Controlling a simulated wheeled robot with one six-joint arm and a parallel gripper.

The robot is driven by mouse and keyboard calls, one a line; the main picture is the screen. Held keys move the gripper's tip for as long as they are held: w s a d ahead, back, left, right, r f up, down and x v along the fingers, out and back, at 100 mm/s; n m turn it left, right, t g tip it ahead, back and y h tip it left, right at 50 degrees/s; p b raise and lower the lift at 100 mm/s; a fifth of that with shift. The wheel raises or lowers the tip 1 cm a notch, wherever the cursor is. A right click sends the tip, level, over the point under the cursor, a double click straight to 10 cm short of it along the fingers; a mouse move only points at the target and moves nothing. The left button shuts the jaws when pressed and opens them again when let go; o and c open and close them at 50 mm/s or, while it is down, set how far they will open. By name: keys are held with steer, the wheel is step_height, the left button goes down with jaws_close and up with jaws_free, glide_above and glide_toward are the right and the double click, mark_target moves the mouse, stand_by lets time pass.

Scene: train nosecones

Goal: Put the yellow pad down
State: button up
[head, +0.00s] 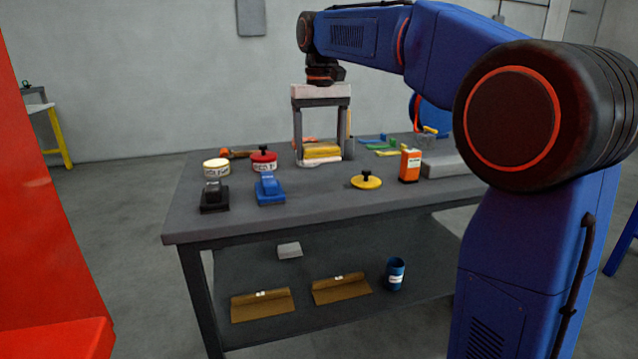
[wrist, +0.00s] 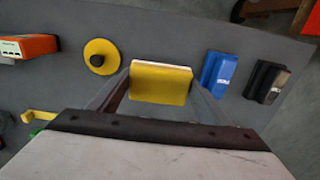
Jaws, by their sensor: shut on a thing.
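The yellow pad (head: 322,151) is a block with a pale layer along one side. It sits between the two fingers of my gripper (head: 322,157), above the rear part of the grey workbench (head: 300,220). In the wrist view the yellow pad (wrist: 160,84) shows between the fingertips of my gripper (wrist: 161,88), which are shut on it. The pad looks roughly level and close to the bench top. I cannot tell whether its underside touches the bench. The fingers hide parts of its ends.
A yellow disc with a black knob (head: 366,181) and an orange box (head: 410,165) stand right. A red-lidded tin (head: 264,162), a pale-yellow tin (head: 216,168), a blue tool (head: 269,190) and a black tool (head: 214,196) stand left. The front middle is clear.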

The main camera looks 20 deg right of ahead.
mark_target(320, 146)
steer(key=shift+f, duration=4.05)
steer(key=shift+f, duration=0.1)
steer(key=o, duration=1.1)
step_height(320, 146, up, 12)
steer(key=shift+r, duration=0.1)
steer(key=s+d+f+t, duration=0.2)
steer(key=s+d+f, duration=0.1)
steer(key=s+f, duration=1.1)
steer(key=s+d+f+t, duration=0.2)
steer(key=s+d+f, duration=0.2)
steer(key=s+f, duration=1)
steer(key=s, duration=0.5)
steer(key=shift+t, duration=0.4)
steer(key=shift+s+r, duration=0.1)
